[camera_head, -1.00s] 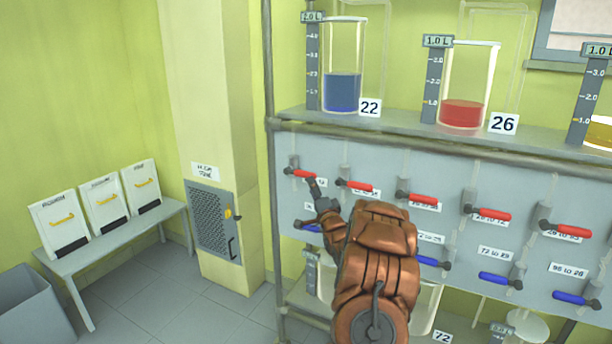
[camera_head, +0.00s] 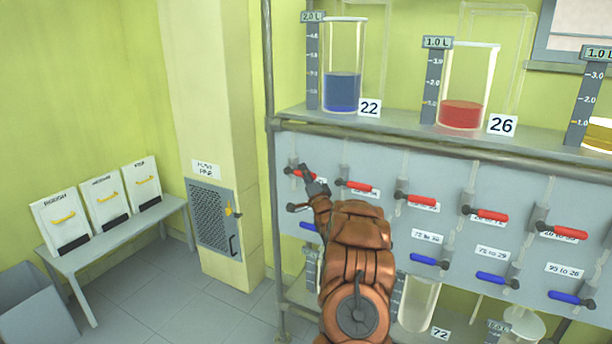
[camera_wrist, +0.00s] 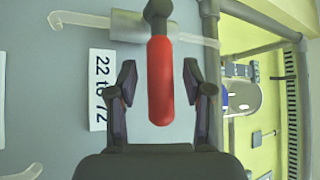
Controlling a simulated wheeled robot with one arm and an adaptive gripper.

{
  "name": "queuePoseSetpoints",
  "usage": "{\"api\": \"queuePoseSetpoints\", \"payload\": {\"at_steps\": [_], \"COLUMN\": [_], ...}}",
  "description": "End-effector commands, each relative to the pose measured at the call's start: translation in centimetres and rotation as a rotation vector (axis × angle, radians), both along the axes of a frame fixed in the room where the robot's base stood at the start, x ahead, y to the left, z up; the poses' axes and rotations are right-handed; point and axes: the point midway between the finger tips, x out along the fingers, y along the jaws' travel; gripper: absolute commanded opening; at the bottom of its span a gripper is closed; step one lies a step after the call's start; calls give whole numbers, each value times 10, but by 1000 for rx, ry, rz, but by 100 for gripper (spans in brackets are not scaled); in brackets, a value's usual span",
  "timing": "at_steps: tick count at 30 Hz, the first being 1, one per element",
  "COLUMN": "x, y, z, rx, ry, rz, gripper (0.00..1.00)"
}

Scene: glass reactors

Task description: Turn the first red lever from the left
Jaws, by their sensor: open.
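The first red lever from the left (camera_head: 297,172) sits on the grey panel under the shelf, partly hidden by my gripper in the head view. In the wrist view the red lever (camera_wrist: 160,80) points down between my fingers, with its dark pivot at the top. My gripper (camera_wrist: 160,85) is open, one finger on each side of the lever, with a visible gap on both sides. In the head view my gripper (camera_head: 309,178) is at this lever, with my arm reaching up from below.
More red levers, such as the second (camera_head: 354,185), run to the right, with blue levers (camera_head: 428,260) below. A metal frame post (camera_head: 269,200) stands just left of the first lever. Glass vessels with blue (camera_head: 342,92) and red liquid (camera_head: 461,113) stand on the shelf above.

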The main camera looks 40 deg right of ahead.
Motion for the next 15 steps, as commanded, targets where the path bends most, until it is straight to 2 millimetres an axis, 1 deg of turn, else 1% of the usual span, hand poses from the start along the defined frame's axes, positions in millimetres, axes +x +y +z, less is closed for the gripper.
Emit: {"api": "queuePoseSetpoints", "payload": {"at_steps": [3,15], "x": [0,0], "y": [0,0], "z": [0,0], "rx": [0,0], "ry": [0,0], "rz": [0,-1], "gripper": [51,9]}}
